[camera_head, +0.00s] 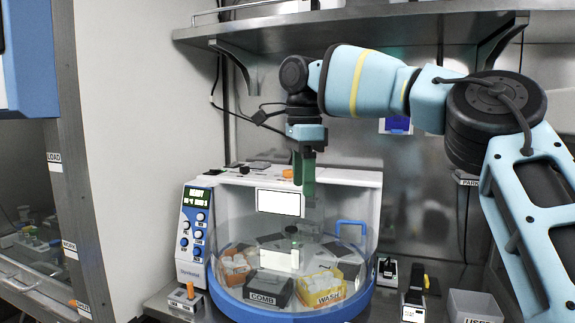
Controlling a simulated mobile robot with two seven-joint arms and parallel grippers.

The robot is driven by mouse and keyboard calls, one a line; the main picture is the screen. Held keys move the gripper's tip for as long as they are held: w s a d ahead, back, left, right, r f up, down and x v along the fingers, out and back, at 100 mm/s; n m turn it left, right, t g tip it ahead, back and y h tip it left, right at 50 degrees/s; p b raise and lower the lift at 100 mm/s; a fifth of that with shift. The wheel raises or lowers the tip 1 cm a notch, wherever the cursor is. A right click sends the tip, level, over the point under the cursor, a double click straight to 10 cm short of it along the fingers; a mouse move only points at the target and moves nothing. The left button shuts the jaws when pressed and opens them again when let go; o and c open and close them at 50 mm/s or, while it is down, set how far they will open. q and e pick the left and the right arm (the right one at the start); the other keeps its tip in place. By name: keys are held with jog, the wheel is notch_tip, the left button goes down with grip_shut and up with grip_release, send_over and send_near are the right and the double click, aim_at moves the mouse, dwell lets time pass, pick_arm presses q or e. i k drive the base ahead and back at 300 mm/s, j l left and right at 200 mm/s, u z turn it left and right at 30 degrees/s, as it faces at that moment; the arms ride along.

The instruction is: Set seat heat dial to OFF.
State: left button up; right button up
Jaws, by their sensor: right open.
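A white and blue machine (330,180) stands on the bench with a control panel (190,260) on its left front. My left gripper is not in view.
A clear round bowl on the machine holds a dark COMB box (268,287) and a yellow WASH box (318,290). A small box with an orange knob (187,291) stands at the front left. A metal shelf (350,27) hangs above. Small devices (413,295) stand at the right.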

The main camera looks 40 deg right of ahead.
aim_at(286, 174)
jog(key=i+l, duration=0.6)
jog(key=l, duration=0.15)
jog(key=i+l, duration=0.55)
jog(key=l, duration=0.15)
